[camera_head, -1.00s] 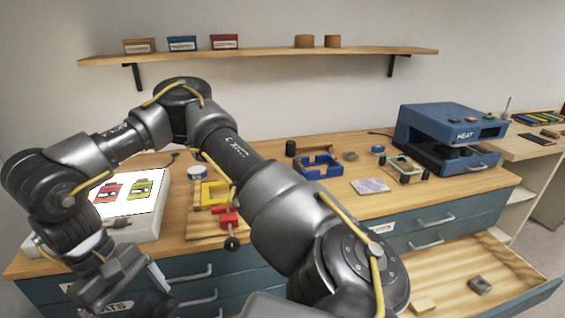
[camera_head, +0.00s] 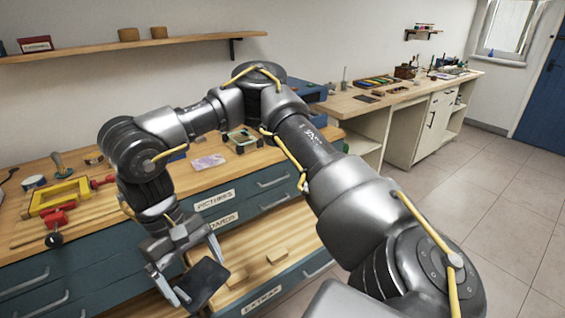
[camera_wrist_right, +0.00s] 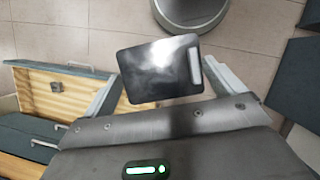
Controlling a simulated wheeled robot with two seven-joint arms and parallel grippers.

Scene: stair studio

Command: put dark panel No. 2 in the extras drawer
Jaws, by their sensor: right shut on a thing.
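A dark flat panel (camera_head: 204,284) is held in my right gripper (camera_head: 187,281), tilted, in front of the open drawer in the head view. In the right wrist view the panel (camera_wrist_right: 155,72) sits between the two fingers, with a pale strip along one edge; no number is readable. The extras drawer (camera_head: 262,303) is the open bottom drawer, with a pale wood inside and an "EXTRAS" label on its front. My left gripper is in neither view.
Small blocks (camera_head: 277,256) lie in the open drawer, with bare floor between them. Shut drawers (camera_head: 236,205) labelled for pictures and cards are above it. The worktop carries a yellow frame with a red clamp (camera_head: 60,197). Open tiled floor (camera_head: 470,200) lies to the right.

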